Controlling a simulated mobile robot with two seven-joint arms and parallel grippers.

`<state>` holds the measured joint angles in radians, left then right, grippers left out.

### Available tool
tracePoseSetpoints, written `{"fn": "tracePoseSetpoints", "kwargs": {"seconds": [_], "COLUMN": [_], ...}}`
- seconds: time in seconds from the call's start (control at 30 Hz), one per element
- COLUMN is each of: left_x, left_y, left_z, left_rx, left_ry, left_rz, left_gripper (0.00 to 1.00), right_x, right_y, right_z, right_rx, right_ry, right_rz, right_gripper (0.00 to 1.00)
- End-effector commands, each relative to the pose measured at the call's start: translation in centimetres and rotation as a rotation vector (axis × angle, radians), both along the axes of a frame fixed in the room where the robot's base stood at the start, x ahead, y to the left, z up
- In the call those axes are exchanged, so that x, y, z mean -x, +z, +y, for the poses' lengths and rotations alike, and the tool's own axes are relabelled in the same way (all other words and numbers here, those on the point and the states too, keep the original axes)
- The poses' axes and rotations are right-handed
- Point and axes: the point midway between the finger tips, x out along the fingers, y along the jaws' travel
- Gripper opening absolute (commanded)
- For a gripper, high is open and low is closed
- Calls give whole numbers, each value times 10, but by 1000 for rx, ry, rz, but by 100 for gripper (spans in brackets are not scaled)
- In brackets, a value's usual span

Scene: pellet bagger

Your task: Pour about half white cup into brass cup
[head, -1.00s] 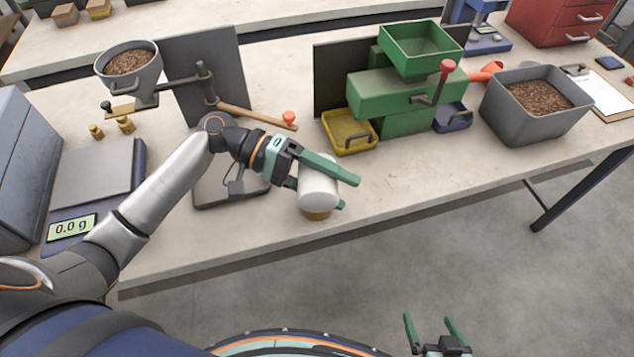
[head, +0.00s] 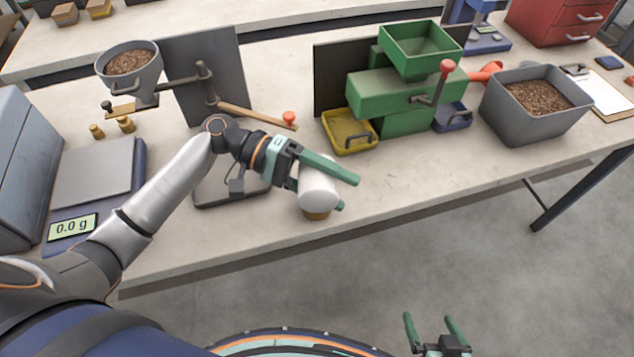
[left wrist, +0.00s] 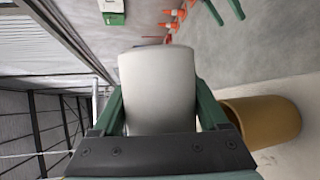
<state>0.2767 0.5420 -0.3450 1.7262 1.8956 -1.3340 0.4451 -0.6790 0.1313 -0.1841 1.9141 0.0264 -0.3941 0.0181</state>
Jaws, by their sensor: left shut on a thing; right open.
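The white cup (head: 317,188) is held in my left gripper (head: 335,188), which is shut on it. The cup is tilted above the bench near its front edge. It also shows between the green fingers in the left wrist view (left wrist: 158,88). The brass cup (head: 316,215) is on the bench directly below the white cup, mostly hidden by it in the head view. In the left wrist view the brass cup (left wrist: 262,120) shows at the right, apart from the gripper. The contents of both cups are hidden. My right gripper (head: 432,322) is open and empty, low in front of the bench.
A scale (head: 95,175) reading 0.0 g stands at the left. A green machine (head: 405,95) with a yellow tray (head: 349,132) stands behind the cups. A grey bin of brown pellets (head: 535,105) is at the right. The bench right of the cups is clear.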

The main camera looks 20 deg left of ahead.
Motion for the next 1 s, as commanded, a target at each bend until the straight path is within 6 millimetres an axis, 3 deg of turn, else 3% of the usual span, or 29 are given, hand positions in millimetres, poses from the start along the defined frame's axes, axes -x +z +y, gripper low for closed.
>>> {"fn": "tracePoseSetpoints", "kwargs": {"seconds": [1.0], "left_x": [-2], "left_y": [-3], "left_z": [0], "left_rx": [28], "left_ry": [0], "left_rz": [76], "left_gripper": [16], "right_x": [0], "right_y": [2], "right_z": [0], "right_rx": [0], "right_ry": [0], "right_rz": [0], "right_gripper": [100]}}
